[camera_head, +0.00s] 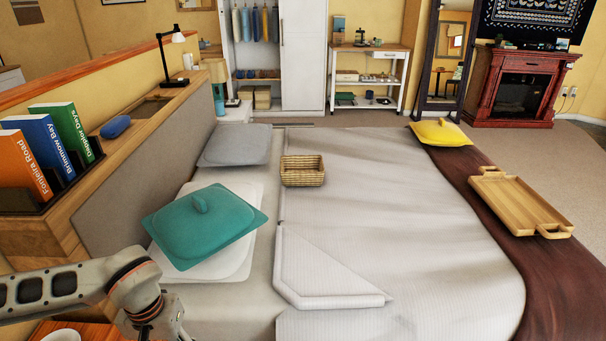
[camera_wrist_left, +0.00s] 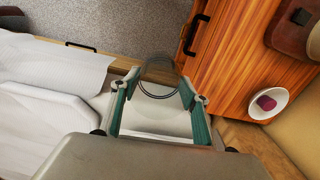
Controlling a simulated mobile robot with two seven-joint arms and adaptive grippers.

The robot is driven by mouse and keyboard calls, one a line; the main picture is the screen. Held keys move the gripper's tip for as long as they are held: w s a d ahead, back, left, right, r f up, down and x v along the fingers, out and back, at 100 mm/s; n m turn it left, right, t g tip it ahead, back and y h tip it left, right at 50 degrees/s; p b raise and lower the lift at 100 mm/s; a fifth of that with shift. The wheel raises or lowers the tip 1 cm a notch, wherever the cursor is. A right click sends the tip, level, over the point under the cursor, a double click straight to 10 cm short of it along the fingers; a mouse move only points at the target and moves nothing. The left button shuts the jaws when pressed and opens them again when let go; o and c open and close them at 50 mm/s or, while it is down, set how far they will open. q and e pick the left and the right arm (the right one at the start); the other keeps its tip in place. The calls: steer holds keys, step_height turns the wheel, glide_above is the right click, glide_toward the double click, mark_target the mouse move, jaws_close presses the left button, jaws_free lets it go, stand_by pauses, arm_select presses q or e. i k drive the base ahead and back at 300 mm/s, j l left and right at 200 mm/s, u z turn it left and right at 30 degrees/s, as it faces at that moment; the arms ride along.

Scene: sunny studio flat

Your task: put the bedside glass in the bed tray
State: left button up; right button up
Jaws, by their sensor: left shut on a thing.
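The bed tray (camera_head: 507,196) is a light wooden tray with raised handles, lying on the dark brown throw at the right side of the bed. My left gripper (camera_wrist_left: 158,88) is shut on the clear bedside glass (camera_wrist_left: 158,68), whose round dark rim shows between the two fingers in the left wrist view. In the head view, my left arm comes in at the lower left and its fingers and the glass are out of sight below the edge. The tray is far to the right of this arm. My right gripper is in neither view.
A wicker basket (camera_head: 303,175) stands mid-bed; a teal cushion (camera_head: 205,227) lies on a pillow near my arm. A yellow cushion (camera_head: 440,134) lies behind the tray. A wooden bedside cabinet (camera_wrist_left: 233,50) bears a white bowl (camera_wrist_left: 267,103). Much of the bedspread is clear.

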mark_target(521, 203)
steer(key=l+z, duration=0.2)
steer(key=z, duration=0.25)
steer(key=l+z, duration=0.25)
steer(key=z, duration=0.2)
steer(key=l+z, duration=0.2)
steer(key=z, duration=0.25)
steer(key=i+l+z, duration=0.1)
steer(key=z, duration=0.35)
steer(key=i+l+z, duration=0.1)
steer(key=l+z, duration=0.2)
steer(key=z, duration=0.15)
steer(key=i+l+z, duration=0.1)
steer(key=i+z, duration=0.2)
steer(key=i, duration=0.2)
steer(key=i+z, duration=0.35)
steer(key=i, duration=0.15)
steer(key=i+z, duration=0.2)
steer(key=i, duration=2.35)
steer(key=i+u, duration=0.3)
steer(key=i, duration=0.25)
steer(key=i+l+u, duration=0.15)
steer(key=i+u, duration=0.15)
steer(key=i, duration=0.25)
steer(key=i+u, duration=0.95)
steer(key=i+j+u, duration=0.15)
steer(key=i+u, duration=0.8)
steer(key=k, duration=0.1)
